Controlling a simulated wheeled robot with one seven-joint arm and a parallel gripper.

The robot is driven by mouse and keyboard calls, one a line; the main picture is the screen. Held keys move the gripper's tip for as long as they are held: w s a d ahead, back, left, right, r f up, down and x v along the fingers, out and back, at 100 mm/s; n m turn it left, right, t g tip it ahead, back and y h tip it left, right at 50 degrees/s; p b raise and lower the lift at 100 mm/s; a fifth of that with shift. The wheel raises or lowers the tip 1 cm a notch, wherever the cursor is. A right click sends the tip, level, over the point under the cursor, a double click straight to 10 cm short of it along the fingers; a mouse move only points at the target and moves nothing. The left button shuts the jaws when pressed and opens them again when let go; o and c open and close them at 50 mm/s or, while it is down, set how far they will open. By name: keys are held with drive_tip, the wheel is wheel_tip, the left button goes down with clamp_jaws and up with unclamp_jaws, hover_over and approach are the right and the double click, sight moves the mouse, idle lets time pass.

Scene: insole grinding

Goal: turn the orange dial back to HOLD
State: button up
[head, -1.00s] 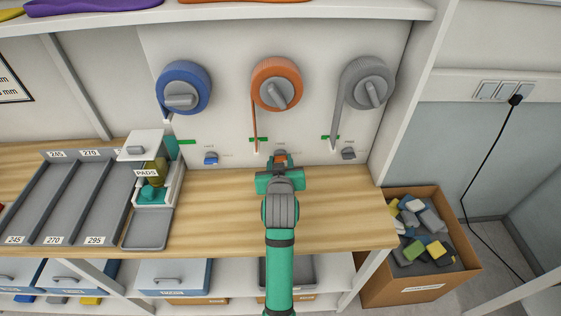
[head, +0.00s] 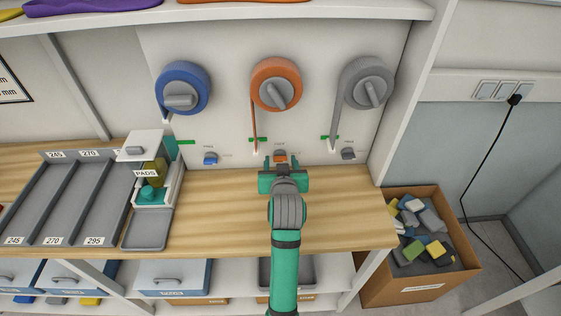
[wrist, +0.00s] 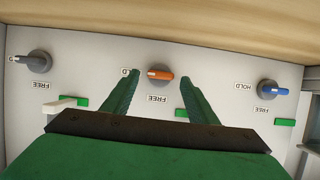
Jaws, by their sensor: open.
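The orange dial (head: 280,156) is on the white wall panel, low under the orange reel. In the wrist view the orange dial (wrist: 161,76) lies crosswise, its white-marked end to the left, toward a HOLD label (wrist: 126,72) partly hidden by a finger. Its FREE label (wrist: 157,98) is below it in that view, away from the mark. My gripper (head: 282,163) is in front of the dial, open and empty. In the wrist view my gripper (wrist: 159,80) has one finger on each side of the dial, apart from it.
A blue dial (head: 210,159) and a grey dial (head: 348,154) flank the orange one. Above are blue (head: 184,76), orange (head: 268,72) and grey (head: 352,82) reels. A pad dispenser (head: 146,151) and a grey tray stand left on the wooden bench (head: 345,215). Bench right of my arm is clear.

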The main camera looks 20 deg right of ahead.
drive_tip(key=v, duration=1)
drive_tip(key=shift+s, duration=0.2)
drive_tip(key=shift+w, duration=0.1)
